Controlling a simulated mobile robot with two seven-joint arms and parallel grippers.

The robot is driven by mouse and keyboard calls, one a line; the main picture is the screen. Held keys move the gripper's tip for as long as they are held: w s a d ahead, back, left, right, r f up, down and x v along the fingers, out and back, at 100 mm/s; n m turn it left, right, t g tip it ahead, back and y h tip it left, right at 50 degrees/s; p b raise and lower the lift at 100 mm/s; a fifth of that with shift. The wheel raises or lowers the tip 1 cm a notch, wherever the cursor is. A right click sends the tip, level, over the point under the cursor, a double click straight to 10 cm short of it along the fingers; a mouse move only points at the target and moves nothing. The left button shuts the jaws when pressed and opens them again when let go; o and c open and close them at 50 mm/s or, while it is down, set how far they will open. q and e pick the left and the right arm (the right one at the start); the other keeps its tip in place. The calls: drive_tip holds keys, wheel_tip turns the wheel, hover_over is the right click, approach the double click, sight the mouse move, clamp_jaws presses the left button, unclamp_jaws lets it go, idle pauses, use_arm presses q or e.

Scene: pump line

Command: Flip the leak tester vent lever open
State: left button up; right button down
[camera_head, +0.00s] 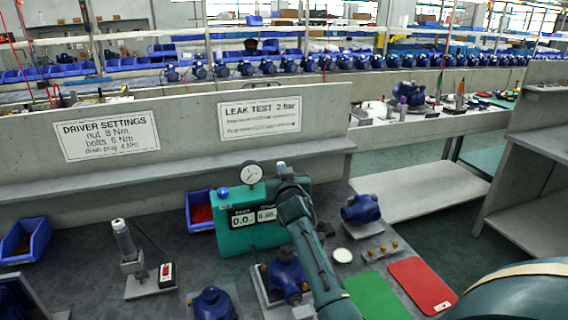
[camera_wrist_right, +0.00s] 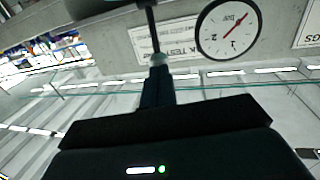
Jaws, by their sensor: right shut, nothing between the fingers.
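The leak tester (camera_head: 232,238) is a teal box on the bench with a display reading 0.0 and a round white gauge (camera_head: 251,173) on top. The gauge also shows in the right wrist view (camera_wrist_right: 228,28). My right gripper (camera_head: 284,180) is at the tester's upper right corner, fingers shut and empty. In the right wrist view a thin dark rod (camera_wrist_right: 151,28), apparently the vent lever, lines up with the closed fingertips (camera_wrist_right: 157,64); I cannot tell whether they touch. In the head view my gripper and arm hide the lever. My left gripper is not in view.
A blue bin with red contents (camera_head: 201,214) stands left of the tester. Blue pumps (camera_head: 361,209) (camera_head: 213,303) stand around it. A green mat (camera_head: 376,296) and a red mat (camera_head: 422,285) lie at right. A shelf ledge (camera_head: 120,189) runs behind. A screwdriver stand (camera_head: 130,262) is at left.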

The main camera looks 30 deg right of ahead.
drive_tip(key=shift+w+d+r, duration=0.1)
drive_tip(key=shift+w+r, duration=0.15)
drive_tip(key=shift+w, duration=0.45)
drive_tip(key=shift+w+d+r, duration=0.1)
drive_tip(key=shift+w+r, duration=0.05)
drive_tip(key=shift+w, duration=0.15)
drive_tip(key=shift+w+d+r, duration=0.15)
drive_tip(key=shift+w+r, duration=0.15)
drive_tip(key=shift+w, duration=0.2)
drive_tip(key=shift+w+d+r+g+p, duration=0.15)
drive_tip(key=shift+w+g+p, duration=0.25)
drive_tip(key=shift+g, duration=0.3)
drive_tip(key=shift+w, duration=0.4)
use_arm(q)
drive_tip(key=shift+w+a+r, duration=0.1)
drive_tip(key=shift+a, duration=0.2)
use_arm(e)
drive_tip(key=shift+w, duration=0.15)
drive_tip(key=shift+d, duration=0.1)
